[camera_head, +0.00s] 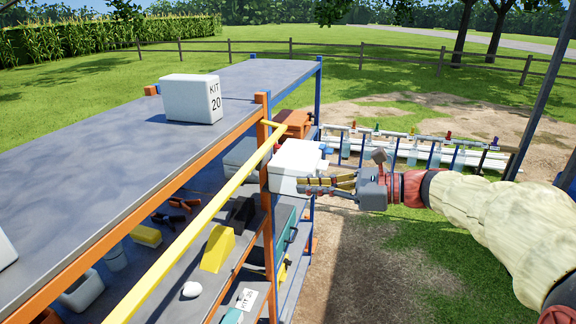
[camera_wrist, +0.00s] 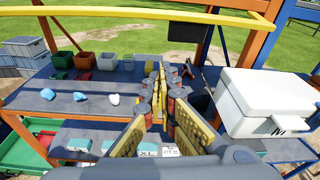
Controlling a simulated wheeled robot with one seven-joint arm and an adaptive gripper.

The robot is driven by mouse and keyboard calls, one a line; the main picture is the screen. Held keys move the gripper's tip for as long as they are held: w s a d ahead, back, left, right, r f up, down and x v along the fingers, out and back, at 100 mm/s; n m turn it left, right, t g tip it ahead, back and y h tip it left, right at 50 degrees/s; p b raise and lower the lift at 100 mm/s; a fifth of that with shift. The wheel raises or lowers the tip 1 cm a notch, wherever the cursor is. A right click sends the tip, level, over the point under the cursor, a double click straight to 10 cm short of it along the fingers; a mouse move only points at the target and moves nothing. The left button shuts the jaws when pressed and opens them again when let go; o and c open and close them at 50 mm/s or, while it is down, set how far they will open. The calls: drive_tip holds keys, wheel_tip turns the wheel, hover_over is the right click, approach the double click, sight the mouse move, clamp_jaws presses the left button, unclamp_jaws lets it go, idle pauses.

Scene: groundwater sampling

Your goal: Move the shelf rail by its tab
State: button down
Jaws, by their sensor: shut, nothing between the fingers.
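The shelf rail (camera_head: 205,215) is a long yellow bar running along the front of the orange-and-blue shelf, with a bent end at the corner post. It crosses the top of the wrist view (camera_wrist: 120,15). I cannot make out a separate tab on it. My gripper (camera_head: 302,186) reaches in from the right in the head view, beside a white box (camera_head: 295,160) and apart from the rail. In the wrist view my gripper (camera_wrist: 160,78) has its fingertips together, empty, with the rail beyond them.
A white case marked KIT 20 (camera_head: 191,98) stands on the shelf top. In the wrist view a large white box (camera_wrist: 268,98) is close on the right of the fingers. Small bins (camera_wrist: 82,60) and pale lumps (camera_wrist: 80,98) sit on the shelf board. Open ground lies right of the shelf.

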drive_tip(key=w+a+r+m+p, duration=0.1)
drive_tip(key=w+a+r+p, duration=0.1)
drive_tip(key=a, duration=0.7)
drive_tip(key=shift+w+a+r+p, duration=0.3)
drive_tip(key=shift+p, duration=0.2)
drive_tip(key=shift+r, duration=0.1)
